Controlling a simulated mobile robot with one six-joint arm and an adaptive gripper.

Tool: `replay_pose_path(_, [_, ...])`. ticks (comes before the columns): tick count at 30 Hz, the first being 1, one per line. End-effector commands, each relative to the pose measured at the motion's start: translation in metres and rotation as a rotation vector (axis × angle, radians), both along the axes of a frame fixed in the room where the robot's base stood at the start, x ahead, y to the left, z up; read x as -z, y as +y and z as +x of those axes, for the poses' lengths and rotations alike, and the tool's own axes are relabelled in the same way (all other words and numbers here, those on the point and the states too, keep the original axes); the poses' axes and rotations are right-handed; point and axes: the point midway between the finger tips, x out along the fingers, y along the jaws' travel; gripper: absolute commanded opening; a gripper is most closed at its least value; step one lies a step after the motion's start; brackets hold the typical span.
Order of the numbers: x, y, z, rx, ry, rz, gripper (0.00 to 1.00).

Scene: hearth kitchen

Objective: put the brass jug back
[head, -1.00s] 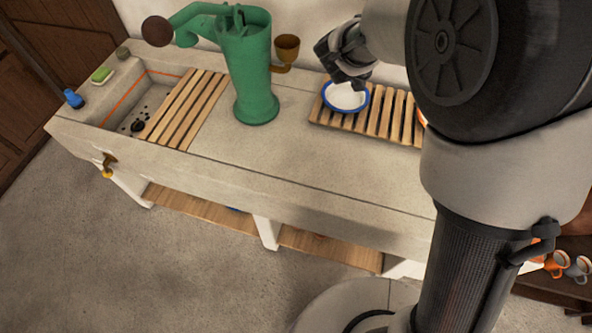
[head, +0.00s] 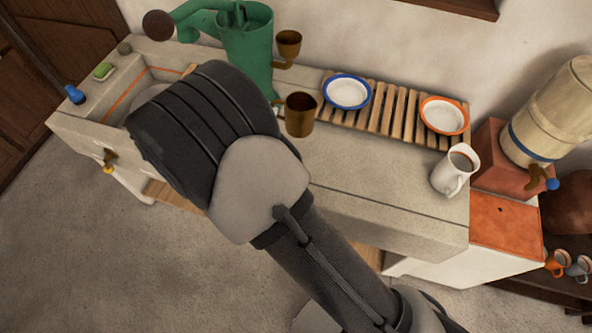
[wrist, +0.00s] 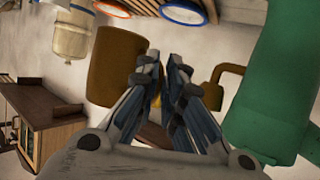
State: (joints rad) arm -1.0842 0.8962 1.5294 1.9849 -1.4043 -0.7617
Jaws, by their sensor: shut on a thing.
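The brass jug (head: 299,115) shows in the head view in front of the green pump, with its handle toward the left. In the wrist view, the jug (wrist: 115,68) is a brown shape just left of my fingertips. My gripper (wrist: 164,72) is shut on the jug, seemingly at its handle; the exact contact is hard to see. In the head view my own arm hides the gripper. I cannot tell whether the jug touches the counter or hangs above it.
The green pump (head: 248,50) with its brass spout (head: 287,46) stands close to the jug. A slatted rack (head: 389,107) holds a blue-rimmed bowl (head: 347,92) and an orange-rimmed bowl (head: 444,116). A white pitcher (head: 456,170) stands at the counter's right, near a beige urn (head: 550,110).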

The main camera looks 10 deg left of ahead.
Motion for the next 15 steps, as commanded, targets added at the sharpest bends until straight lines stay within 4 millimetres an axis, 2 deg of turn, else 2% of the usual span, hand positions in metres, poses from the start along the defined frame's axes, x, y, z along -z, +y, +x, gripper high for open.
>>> replay_pose_path(5, [0.023, 0.003, -0.007, 0.009, 0.0, -0.002, 0.0])
replay_pose_path(15, [0.111, 0.002, -0.006, 0.007, -0.001, -0.002, 0.0])
